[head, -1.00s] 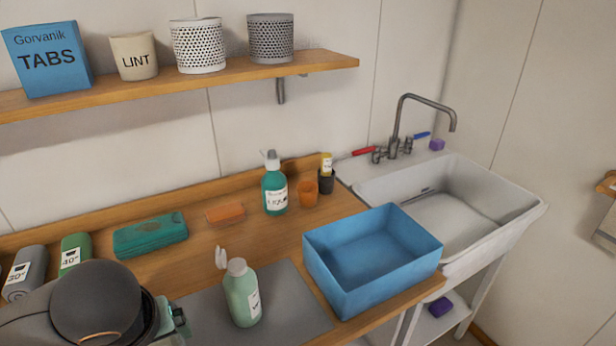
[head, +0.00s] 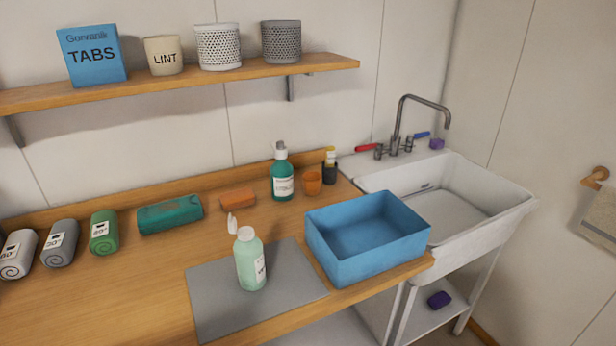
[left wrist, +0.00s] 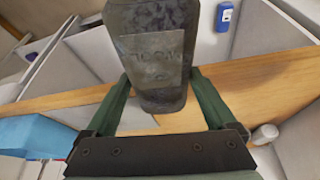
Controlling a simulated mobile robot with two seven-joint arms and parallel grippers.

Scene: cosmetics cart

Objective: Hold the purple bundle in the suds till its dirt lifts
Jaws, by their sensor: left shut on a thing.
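In the left wrist view my left gripper (left wrist: 162,105) is shut on a dark grey, stained thing (left wrist: 155,60) with a blurred label, held between two green fingers. Its colour reads grey, so I cannot tell if it is the purple bundle. In the head view the blue basin (head: 330,262) stands on the counter's right end; no suds show in it. Rolled bundles lie at the far left: white (head: 18,254), grey (head: 60,243) and green (head: 103,232), each labelled. Neither gripper is in the head view.
A pale green bottle with its cap open (head: 250,260) stands on a grey mat (head: 210,310). A white sink (head: 500,225) is at right.

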